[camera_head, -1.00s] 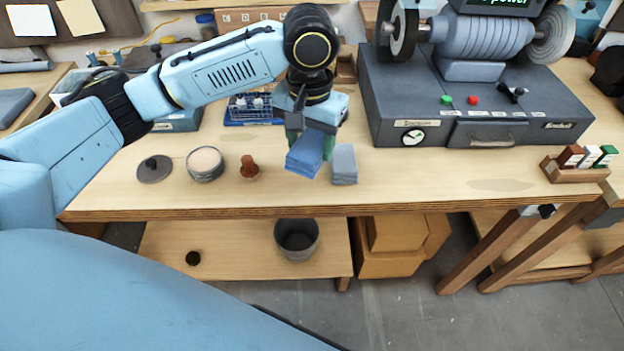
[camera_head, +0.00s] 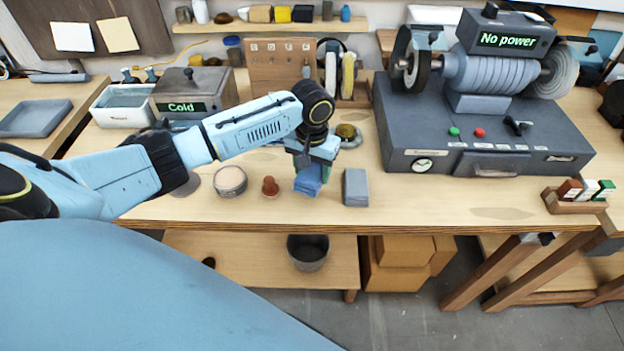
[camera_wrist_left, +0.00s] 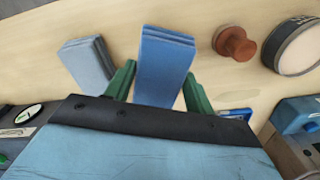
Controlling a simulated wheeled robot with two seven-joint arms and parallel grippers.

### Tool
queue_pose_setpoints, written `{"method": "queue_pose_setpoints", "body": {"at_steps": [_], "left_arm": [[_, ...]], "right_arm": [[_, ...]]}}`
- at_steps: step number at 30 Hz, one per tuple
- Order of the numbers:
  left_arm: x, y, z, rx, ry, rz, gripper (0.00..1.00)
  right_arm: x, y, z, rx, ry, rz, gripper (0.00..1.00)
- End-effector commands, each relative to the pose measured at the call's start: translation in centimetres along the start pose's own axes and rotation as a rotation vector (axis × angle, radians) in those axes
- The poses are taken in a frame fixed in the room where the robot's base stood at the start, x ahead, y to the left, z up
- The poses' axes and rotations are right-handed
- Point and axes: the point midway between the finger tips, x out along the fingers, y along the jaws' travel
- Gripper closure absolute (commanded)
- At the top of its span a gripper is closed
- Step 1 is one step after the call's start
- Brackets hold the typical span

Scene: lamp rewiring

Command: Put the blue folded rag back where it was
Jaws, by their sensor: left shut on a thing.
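The blue folded rag (camera_head: 308,182) is at the middle of the bench in the head view, between a brown knobbed piece and a grey folded rag (camera_head: 355,188). My left gripper (camera_head: 311,172) is shut on the blue rag from above. In the left wrist view the blue rag (camera_wrist_left: 166,55) sits between the green fingers of the left gripper (camera_wrist_left: 158,88), with the grey rag (camera_wrist_left: 87,64) beside and apart from it. I cannot tell whether the blue rag touches the bench top. My right gripper is not in view.
Left of the rag stand the brown knobbed piece (camera_head: 270,187) and a round tin (camera_head: 230,181). A large grey polishing machine (camera_head: 480,125) reading "No power" fills the bench behind right. The bench's front edge (camera_head: 440,224) is close. Bare wood lies right of the grey rag.

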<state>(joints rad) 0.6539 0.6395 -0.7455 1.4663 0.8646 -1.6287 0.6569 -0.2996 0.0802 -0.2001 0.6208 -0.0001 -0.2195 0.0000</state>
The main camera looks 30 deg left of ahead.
Motion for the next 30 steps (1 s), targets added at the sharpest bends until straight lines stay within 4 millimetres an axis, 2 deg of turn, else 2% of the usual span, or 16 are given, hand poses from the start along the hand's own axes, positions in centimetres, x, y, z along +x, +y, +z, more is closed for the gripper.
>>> {"method": "queue_pose_setpoints", "body": {"at_steps": [9, 20, 21, 24, 26, 30], "left_arm": [[3.6, 0.0, 0.0, -0.001, 0.000, -0.001, 0.64], [4.0, 0.0, 0.0, 0.000, 0.001, 0.001, 0.64], [4.1, 0.0, 0.0, 0.000, 0.001, 0.001, 0.45], [4.1, 0.0, 0.0, 0.000, 0.002, 0.000, 0.32], [4.1, 0.0, 0.0, 0.000, 0.002, 0.000, 0.24], [4.0, 0.0, 0.0, 0.000, 0.001, 0.000, 0.24]], "right_arm": [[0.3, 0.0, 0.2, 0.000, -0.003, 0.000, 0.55], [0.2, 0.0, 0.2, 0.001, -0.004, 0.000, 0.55], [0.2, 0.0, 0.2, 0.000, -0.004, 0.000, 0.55], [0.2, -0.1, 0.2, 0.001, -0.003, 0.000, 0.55], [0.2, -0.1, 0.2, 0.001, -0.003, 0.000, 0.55], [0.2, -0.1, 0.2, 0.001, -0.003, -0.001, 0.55]]}}
